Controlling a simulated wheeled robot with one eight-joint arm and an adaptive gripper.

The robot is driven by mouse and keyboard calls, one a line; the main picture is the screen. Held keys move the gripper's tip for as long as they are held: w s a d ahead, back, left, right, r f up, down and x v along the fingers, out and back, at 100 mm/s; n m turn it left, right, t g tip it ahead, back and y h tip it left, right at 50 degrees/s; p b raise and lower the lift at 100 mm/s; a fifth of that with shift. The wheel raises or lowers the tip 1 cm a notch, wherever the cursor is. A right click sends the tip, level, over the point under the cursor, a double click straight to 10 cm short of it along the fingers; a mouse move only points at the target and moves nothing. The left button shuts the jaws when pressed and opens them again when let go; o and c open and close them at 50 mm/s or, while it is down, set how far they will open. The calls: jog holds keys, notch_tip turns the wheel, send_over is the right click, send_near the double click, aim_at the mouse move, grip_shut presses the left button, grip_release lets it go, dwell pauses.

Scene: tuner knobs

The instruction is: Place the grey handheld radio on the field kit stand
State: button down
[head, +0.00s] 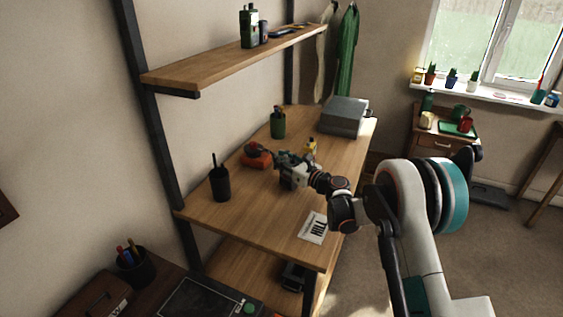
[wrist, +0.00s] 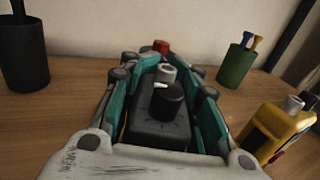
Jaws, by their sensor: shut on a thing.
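My gripper (head: 284,160) is over the wooden desk in the head view. In the wrist view its teal-padded fingers (wrist: 165,95) are closed on both sides of a dark grey body with a black knob and a lighter grey stub on top, which looks like the grey handheld radio (wrist: 155,126). The radio's lower part is hidden by the gripper, and I cannot tell whether it touches the desk. In the head view the fingers mostly hide it. I cannot pick out the field kit stand for certain.
A yellow radio-like thing (wrist: 282,125) is close right of my gripper. A red thing (head: 257,155), black cup (head: 220,184), green cup (head: 278,124), grey box (head: 344,117) and paper (head: 313,227) are on the desk (head: 245,215). A green radio (head: 249,28) stands on the shelf (head: 215,65).

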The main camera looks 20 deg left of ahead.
jog(key=shift+r, duration=0.1)
jog(key=c, duration=1.2)
grip_release()
jog(key=shift+o, duration=0.2)
jog(key=p+v, duration=0.2)
jog(key=v, duration=1)
jog(key=shift+s, duration=0.15)
jog(key=shift+r, duration=0.15)
